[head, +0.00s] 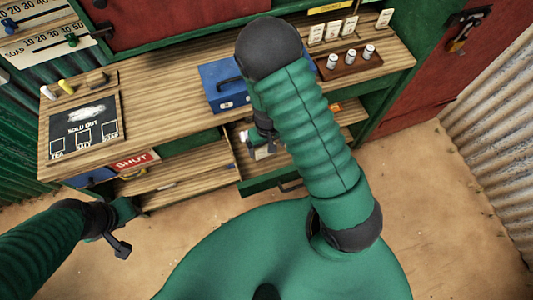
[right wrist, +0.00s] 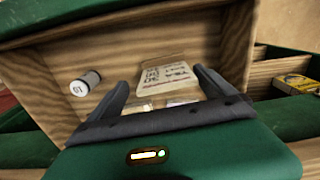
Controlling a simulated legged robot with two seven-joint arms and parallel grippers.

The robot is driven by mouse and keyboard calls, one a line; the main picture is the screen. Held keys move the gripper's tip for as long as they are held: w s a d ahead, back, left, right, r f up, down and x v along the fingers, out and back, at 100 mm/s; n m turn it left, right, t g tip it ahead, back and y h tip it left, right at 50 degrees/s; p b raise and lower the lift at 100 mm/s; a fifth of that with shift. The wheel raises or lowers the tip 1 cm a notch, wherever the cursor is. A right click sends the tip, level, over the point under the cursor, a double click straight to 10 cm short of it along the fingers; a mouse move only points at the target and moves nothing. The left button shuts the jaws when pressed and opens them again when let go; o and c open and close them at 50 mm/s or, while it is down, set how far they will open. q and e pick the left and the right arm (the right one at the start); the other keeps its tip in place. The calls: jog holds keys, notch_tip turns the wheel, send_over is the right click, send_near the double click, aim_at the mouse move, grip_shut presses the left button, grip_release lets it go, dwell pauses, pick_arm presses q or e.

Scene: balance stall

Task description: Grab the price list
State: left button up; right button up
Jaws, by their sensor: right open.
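The price list, a cream card (right wrist: 168,84) with printed lines and numbers, is in an open wooden drawer in the right wrist view. My right gripper (right wrist: 162,88) is open, with one finger to each side of the card's lower part; I cannot tell whether they touch it. In the head view my right gripper (head: 264,140) is down in the open drawer (head: 262,184), partly hidden by my arm. My left gripper (head: 121,228) is at the lower left over the ground, away from the counter; its jaw state is unclear.
A small white cylinder (right wrist: 84,83) lies in the drawer left of the card. A yellow box (right wrist: 296,84) is in a compartment at right. A blue cash box (head: 222,84) and a chalkboard (head: 80,125) are on the counter above. A red SHUT sign (head: 134,161) is below.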

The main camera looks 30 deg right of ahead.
aim_at(264, 152)
jog(key=f, duration=0.1)
jog(key=a+f, duration=0.1)
jog(key=f, duration=0.1)
jog(key=shift+s, duration=0.1)
jog(key=shift+a+f, duration=0.15)
jog(key=shift+a, duration=0.15)
jog(key=shift+d+f, duration=0.1)
jog(key=shift+d, duration=0.4)
jog(key=c, duration=0.7)
jog(key=shift+c, duration=1.1)
jog(key=shift+a, duration=0.1)
jog(key=c, duration=0.5)
pick_arm(q)
jog(key=shift+s+a+f, duration=0.1)
jog(key=shift+a+f, duration=0.15)
jog(key=shift+a, duration=0.5)
pick_arm(e)
jog(key=shift+a, duration=0.2)
jog(key=shift+c, duration=0.3)
